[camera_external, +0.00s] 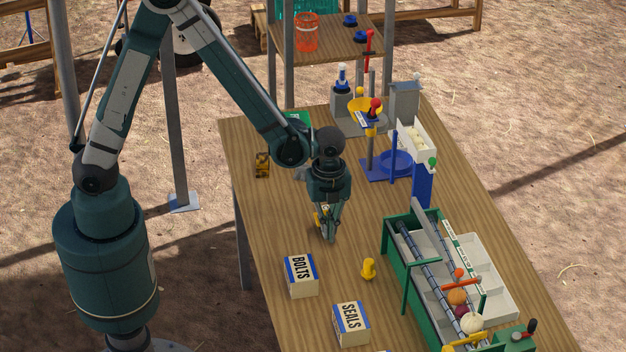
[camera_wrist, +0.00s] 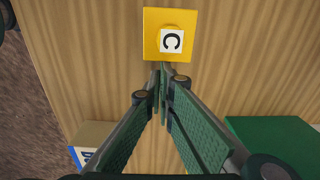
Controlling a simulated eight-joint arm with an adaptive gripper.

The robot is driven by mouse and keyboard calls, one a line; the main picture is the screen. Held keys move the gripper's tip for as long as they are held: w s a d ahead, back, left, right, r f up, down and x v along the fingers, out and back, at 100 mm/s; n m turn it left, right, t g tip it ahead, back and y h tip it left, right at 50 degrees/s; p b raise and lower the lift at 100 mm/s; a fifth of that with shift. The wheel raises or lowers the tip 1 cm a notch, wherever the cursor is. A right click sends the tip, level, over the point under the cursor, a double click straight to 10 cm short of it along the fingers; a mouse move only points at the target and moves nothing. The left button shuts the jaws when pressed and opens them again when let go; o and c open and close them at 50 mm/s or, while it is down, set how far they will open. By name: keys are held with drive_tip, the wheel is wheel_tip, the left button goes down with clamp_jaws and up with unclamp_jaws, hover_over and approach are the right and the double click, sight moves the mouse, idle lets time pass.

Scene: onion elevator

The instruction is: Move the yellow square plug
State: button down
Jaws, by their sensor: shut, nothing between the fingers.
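The yellow square plug (camera_wrist: 171,35) is at the top of the wrist view, with a square base and a smaller raised block whose white top is marked "C". In the external view only a bit of yellow (camera_external: 317,217) shows beside my gripper, which partly hides it; this looks like the same plug. My gripper (camera_external: 329,238) points down over the table. In the wrist view its fingertips (camera_wrist: 162,68) are shut and empty, just below the plug's near edge in the picture. I cannot tell whether they touch it.
A BOLTS box (camera_external: 301,275) and a SEALS box (camera_external: 350,324) stand toward the front. Another yellow piece (camera_external: 368,268) stands between them and the green-framed sorter (camera_external: 388,262) on the right. A blue stand (camera_external: 386,170) is behind.

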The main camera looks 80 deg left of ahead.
drive_tip(key=a+b, duration=0.2)
drive_tip(key=a, duration=1.2)
drive_tip(key=shift+d, duration=0.65)
drive_tip(key=d, duration=0.3)
drive_tip(key=shift+b, duration=0.35)
wheel_tip(320, 180, up, 10)
drive_tip(key=p, duration=0.2)
drive_tip(key=shift+a, duration=0.2)
drive_tip(key=shift+r, duration=0.1)
